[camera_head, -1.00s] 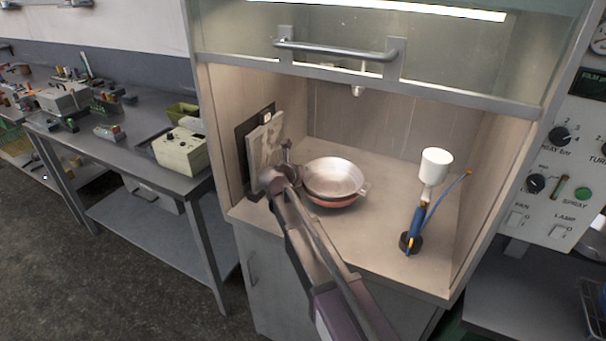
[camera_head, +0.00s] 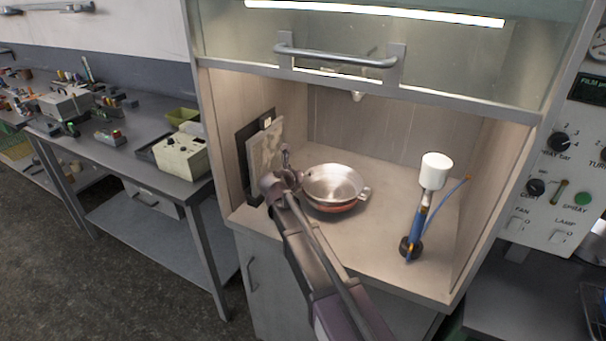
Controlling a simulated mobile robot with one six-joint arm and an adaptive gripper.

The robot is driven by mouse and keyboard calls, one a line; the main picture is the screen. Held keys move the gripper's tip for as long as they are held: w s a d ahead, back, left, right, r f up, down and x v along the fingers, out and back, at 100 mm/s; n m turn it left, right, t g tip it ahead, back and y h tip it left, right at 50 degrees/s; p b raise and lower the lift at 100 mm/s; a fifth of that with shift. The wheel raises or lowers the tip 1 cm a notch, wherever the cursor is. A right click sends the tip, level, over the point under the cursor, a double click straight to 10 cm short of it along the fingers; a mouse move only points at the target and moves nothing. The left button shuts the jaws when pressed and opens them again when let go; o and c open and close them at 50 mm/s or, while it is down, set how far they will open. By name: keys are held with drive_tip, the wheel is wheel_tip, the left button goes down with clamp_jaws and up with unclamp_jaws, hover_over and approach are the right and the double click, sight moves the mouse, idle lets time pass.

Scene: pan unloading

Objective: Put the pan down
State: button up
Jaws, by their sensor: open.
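The pan (camera_head: 334,186) is a shallow silver pan with a coppery underside and a small handle at its right side. It rests on the pale floor of the cabinet (camera_head: 385,240), left of the middle. My gripper (camera_head: 287,160) is at the pan's left side, between the pan and the left wall. It is open, small in the view and partly hidden by my wrist. I cannot tell whether it touches the pan's rim.
A blue spray gun with a white cup (camera_head: 435,172) stands to the right on the cabinet floor. A grey panel (camera_head: 264,155) leans at the left wall, close to my gripper. The raised glass sash with its handle (camera_head: 338,56) hangs above. Floor between pan and spray gun is clear.

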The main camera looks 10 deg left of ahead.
drive_tip(key=p+v, duration=0.4)
drive_tip(key=v, duration=0.7)
drive_tip(key=shift+s, duration=0.25)
drive_tip(key=shift+s+r, duration=0.1)
idle(0.4)
